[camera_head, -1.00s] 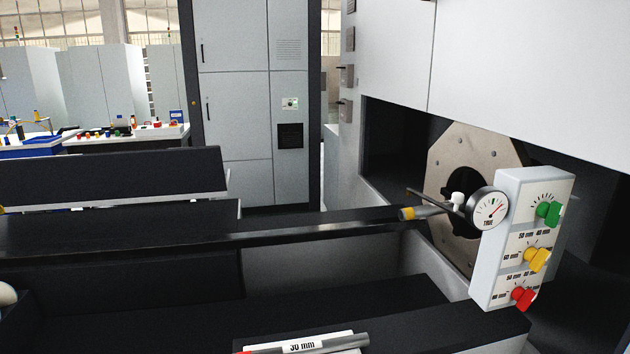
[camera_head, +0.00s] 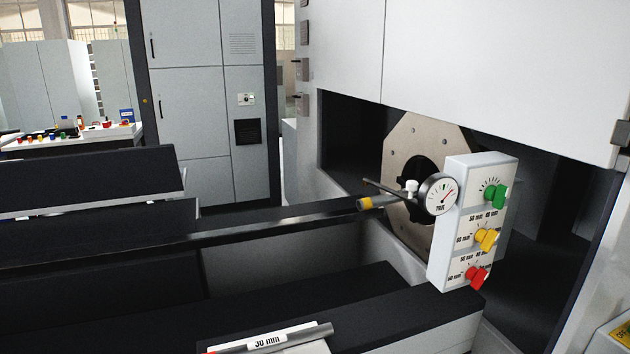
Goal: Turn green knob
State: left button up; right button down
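The green knob (camera_head: 495,196) is the top one on a light grey control box (camera_head: 453,225) at the right, with tick marks above it. A yellow knob (camera_head: 487,239) sits below it and a red knob (camera_head: 477,278) at the bottom. Labels in mm are printed between the knobs. A round dial gauge (camera_head: 438,194) is at the box's left edge. Neither of my grippers shows in the head view, and nothing touches the green knob.
A dark bar with a yellow band (camera_head: 364,203) points toward the octagonal plate (camera_head: 400,150) behind the box. A rod with a 30 mm label (camera_head: 268,341) lies at the bottom front. Dark rack beams (camera_head: 85,177) fill the left. Free space lies right of the box.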

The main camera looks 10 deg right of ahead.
aim_at(497, 195)
jog(key=l+z, duration=0.1)
jog(key=z, duration=0.65)
jog(key=l+z, duration=0.15)
jog(key=z, duration=0.2)
